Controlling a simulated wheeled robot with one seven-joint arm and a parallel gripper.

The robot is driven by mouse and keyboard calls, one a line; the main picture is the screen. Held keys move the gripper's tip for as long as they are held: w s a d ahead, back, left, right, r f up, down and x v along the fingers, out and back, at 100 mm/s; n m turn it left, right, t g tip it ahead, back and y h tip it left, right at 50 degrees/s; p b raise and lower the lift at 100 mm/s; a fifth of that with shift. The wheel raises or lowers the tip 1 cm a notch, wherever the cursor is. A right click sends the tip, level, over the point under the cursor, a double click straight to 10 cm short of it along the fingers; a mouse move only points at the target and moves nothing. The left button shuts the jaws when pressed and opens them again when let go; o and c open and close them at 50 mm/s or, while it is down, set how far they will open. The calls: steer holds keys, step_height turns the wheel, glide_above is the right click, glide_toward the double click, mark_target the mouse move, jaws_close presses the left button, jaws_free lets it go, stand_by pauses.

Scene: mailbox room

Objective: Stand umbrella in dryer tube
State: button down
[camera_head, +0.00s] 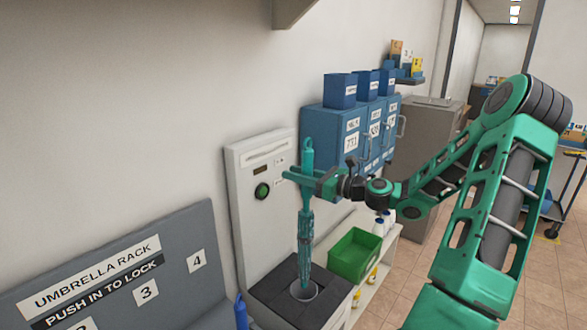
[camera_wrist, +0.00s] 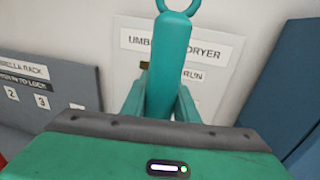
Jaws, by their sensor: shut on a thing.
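The teal umbrella (camera_head: 305,235) is upright in the head view, with a ring at its top. My gripper (camera_head: 305,178) is shut on its upper shaft. The umbrella's handle with its ring (camera_wrist: 168,65) also shows between the fingers in the wrist view. The dryer (camera_head: 260,185) is a pale panel with a green button against the wall. Its tube opening (camera_head: 303,291) is a round hole in a dark base. The umbrella's lower tip is at the opening in the picture; I cannot tell whether it is inside or just above.
A grey umbrella rack (camera_head: 130,265) with numbered slots stands left of the dryer, with a blue item (camera_head: 240,311) at its edge. A green bin (camera_head: 355,255) sits on a white shelf to the right. Blue numbered lockers (camera_head: 355,140) stand behind my gripper.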

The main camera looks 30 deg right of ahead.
step_height(320, 180, down, 33)
steer(key=shift+r, duration=0.15)
stand_by(2.2)
steer(key=c, duration=1.3)
jaws_free()
steer(key=v, duration=1)
steer(key=shift+s, duration=0.35)
steer(key=shift+d, duration=0.1)
